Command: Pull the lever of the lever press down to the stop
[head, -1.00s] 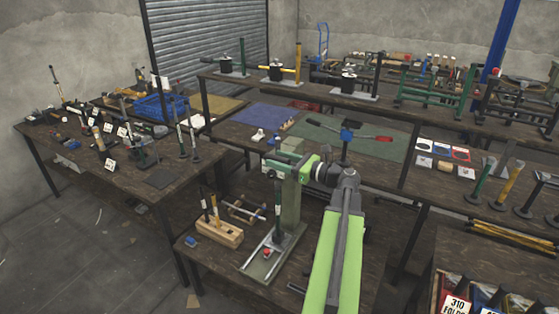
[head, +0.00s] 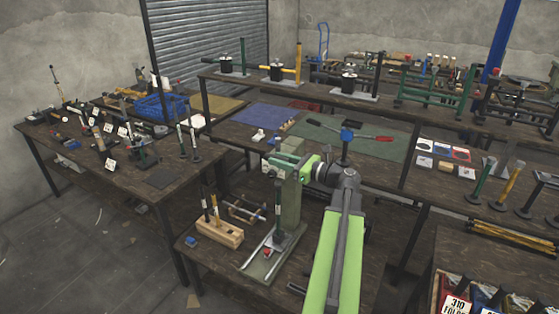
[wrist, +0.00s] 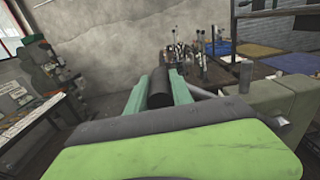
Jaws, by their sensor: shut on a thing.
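The lever press stands on the low front bench, with a grey-green column (head: 291,208) and a base plate with pale rails. A dark upright ram stands in front of the column, above a small red piece (head: 267,252) on the base. My gripper (head: 272,160) is at the top of the press. In the wrist view my green fingers (wrist: 160,90) are shut on the lever's dark round grip (wrist: 160,86). The press body (wrist: 262,112) shows at right there. My gripper and arm hide much of the lever in the head view.
A wooden block (head: 219,233) with upright tools and a small clamp-like frame stand left of the press. A blue-hubbed handle (head: 347,134) with a red grip stands behind my arm. The left table (head: 160,180) holds several tools and a blue crate (head: 160,107).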

